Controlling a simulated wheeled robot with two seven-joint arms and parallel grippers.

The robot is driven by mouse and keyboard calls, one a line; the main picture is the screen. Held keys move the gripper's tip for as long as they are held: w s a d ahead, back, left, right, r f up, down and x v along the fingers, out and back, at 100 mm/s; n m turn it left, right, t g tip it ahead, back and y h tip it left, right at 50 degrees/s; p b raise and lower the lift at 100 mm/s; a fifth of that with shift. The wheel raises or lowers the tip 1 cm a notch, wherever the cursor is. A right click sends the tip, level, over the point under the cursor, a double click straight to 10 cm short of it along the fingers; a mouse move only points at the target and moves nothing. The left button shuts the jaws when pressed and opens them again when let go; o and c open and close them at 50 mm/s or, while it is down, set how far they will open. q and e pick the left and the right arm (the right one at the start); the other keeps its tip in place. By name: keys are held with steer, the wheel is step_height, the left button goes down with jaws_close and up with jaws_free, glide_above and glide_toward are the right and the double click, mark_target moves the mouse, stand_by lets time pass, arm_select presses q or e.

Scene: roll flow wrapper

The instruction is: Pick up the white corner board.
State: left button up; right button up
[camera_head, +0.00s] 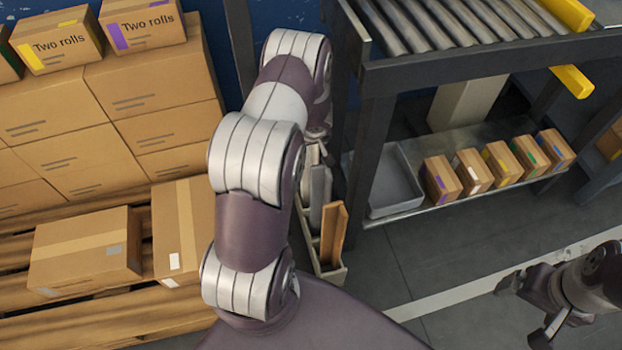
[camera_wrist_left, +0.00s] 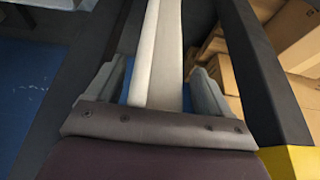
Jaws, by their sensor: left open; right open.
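The white corner board (camera_wrist_left: 168,40) is a long, pale, folded strip in the left wrist view. It runs from the top edge down between the two fingers of my left gripper (camera_wrist_left: 160,78), which is open around it. Gaps show between the board and the fingers. In the head view, a pale board (camera_head: 319,190) stands in a narrow bin (camera_head: 329,276) beside a brown corner board (camera_head: 333,238). My right gripper (camera_head: 528,296) is open and empty at the lower right, well away from the bin.
A dark-framed roller conveyor (camera_head: 440,72) stands right of the bin. Its lower shelf carries a grey tray (camera_head: 388,180) and several small boxes (camera_head: 500,162). Cartons (camera_head: 85,250) on a pallet fill the left. Floor at the lower right is clear.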

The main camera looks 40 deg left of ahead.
arm_select(q)
steer(key=shift+c, duration=0.3)
steer(key=c, duration=1.4)
